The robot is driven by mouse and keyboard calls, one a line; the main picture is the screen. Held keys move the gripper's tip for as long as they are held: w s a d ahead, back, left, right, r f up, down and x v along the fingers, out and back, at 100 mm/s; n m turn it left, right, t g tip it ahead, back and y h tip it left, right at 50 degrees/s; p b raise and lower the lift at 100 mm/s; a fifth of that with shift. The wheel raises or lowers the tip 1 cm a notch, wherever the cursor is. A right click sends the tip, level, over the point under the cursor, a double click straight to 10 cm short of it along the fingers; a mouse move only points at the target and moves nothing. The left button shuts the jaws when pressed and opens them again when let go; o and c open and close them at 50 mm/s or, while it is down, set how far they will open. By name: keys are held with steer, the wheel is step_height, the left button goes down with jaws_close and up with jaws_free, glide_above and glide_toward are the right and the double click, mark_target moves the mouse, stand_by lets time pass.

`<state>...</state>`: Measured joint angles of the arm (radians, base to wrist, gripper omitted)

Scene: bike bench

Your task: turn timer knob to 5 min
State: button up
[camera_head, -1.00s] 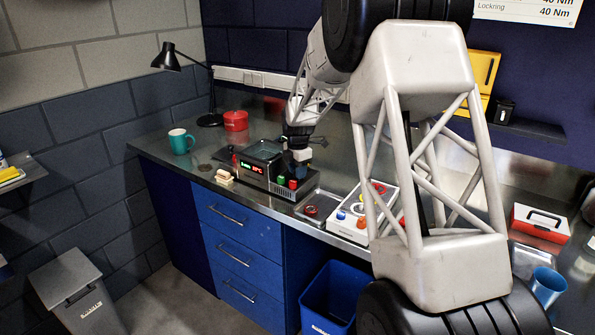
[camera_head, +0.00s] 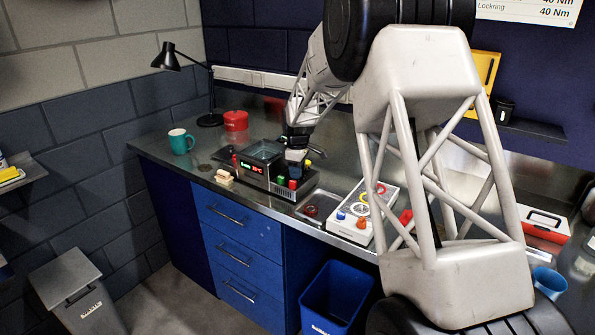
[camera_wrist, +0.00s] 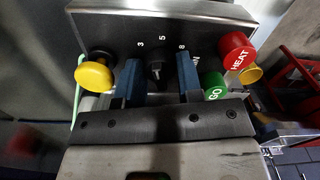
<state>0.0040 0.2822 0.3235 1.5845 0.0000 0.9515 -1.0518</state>
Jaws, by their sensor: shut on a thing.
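The timer knob (camera_wrist: 155,72) is small and black on the panel of a dark machine (camera_head: 268,184), with the marks 3, 5 and 8 above it. The 5 stands nearly straight above the knob; I cannot tell clearly which mark its pointer faces. My gripper (camera_wrist: 160,82) has one blue finger on each side of the knob and is shut on it. In the head view my gripper (camera_head: 295,155) is at the machine's right end and hides the knob. The machine's lit display (camera_head: 250,167) is too small to read surely.
A red HEAT button (camera_wrist: 238,52) and green GO button (camera_wrist: 214,87) sit close right of my fingers. A yellow knob (camera_wrist: 93,75) is at the left. A white control box (camera_head: 353,222) and a tray (camera_head: 311,207) stand right of the machine. A teal mug (camera_head: 180,142) stands left.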

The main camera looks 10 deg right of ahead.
steer(key=shift+m, duration=0.9)
steer(key=o, duration=0.9)
steer(key=shift+r, duration=4)
